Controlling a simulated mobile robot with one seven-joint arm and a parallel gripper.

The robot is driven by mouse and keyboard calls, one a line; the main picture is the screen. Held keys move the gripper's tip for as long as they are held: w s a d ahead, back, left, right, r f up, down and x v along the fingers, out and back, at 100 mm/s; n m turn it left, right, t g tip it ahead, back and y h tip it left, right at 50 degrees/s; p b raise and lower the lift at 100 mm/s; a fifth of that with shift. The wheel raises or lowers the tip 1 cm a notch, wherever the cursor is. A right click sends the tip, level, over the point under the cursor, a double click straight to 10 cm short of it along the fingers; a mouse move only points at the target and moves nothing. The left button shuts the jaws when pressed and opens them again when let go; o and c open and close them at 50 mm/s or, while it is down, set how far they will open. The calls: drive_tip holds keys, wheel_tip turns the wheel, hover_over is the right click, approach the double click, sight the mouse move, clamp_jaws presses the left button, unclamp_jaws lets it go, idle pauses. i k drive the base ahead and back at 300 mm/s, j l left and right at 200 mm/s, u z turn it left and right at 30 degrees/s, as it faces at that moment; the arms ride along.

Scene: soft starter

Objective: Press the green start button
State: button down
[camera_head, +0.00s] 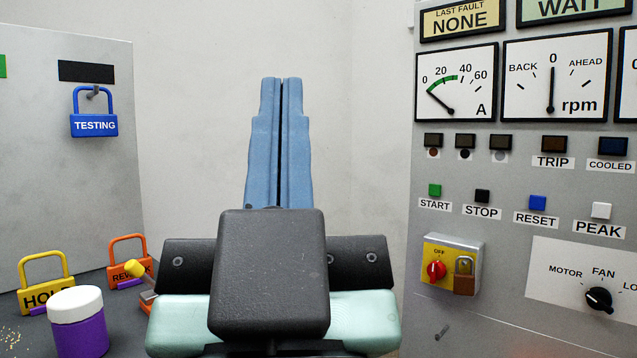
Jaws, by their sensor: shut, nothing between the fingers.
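My gripper is left of the panel and apart from the button. The button is in plain view.
On the panel (520,230), black STOP (482,196), blue RESET (537,203) and white PEAK (601,211) buttons sit right of START. Below is a yellow box with a red switch (436,271) and brass padlock (464,276). Locks and a purple jar (80,330) are at left.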

sight(435, 190)
drive_tip(key=i+l+u, duration=0.2)
drive_tip(key=i+l, duration=0.85)
